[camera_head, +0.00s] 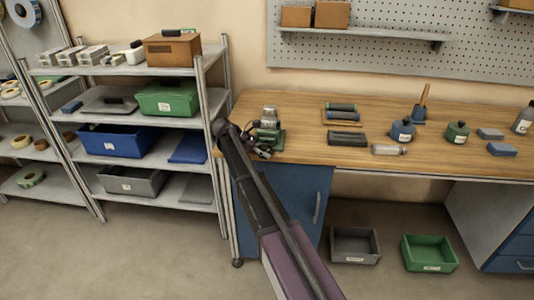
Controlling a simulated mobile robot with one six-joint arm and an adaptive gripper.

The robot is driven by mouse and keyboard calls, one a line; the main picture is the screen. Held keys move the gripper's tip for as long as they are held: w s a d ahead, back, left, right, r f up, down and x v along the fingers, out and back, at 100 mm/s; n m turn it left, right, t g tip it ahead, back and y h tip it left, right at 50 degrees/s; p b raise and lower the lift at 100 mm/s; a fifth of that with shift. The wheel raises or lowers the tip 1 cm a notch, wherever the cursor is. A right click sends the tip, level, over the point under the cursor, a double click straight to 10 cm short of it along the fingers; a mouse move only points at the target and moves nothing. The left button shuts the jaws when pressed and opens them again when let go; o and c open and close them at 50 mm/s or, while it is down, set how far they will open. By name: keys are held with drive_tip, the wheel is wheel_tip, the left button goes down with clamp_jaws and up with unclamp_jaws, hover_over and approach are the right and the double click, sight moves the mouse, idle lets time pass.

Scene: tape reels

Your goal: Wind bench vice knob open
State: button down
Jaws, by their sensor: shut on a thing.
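The bench vice (269,132) stands at the left end of the wooden workbench (300,106). It has a green base and a grey metal upper part. My arm reaches up from the bottom of the picture to the vice's near left side. My gripper (262,150) is small and dark at the vice's front, low by the bench edge. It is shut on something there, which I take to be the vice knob. The knob itself is hidden by the gripper, and its turn angle cannot be made out.
Metal shelving (212,90) with bins stands close on the left. A grey bin (354,246) and a green bin (429,254) sit on the floor.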

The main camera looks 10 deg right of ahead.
sight(270, 147)
drive_tip(key=shift+c, duration=2.2)
unclamp_jaws()
drive_tip(key=shift+r, duration=0.15)
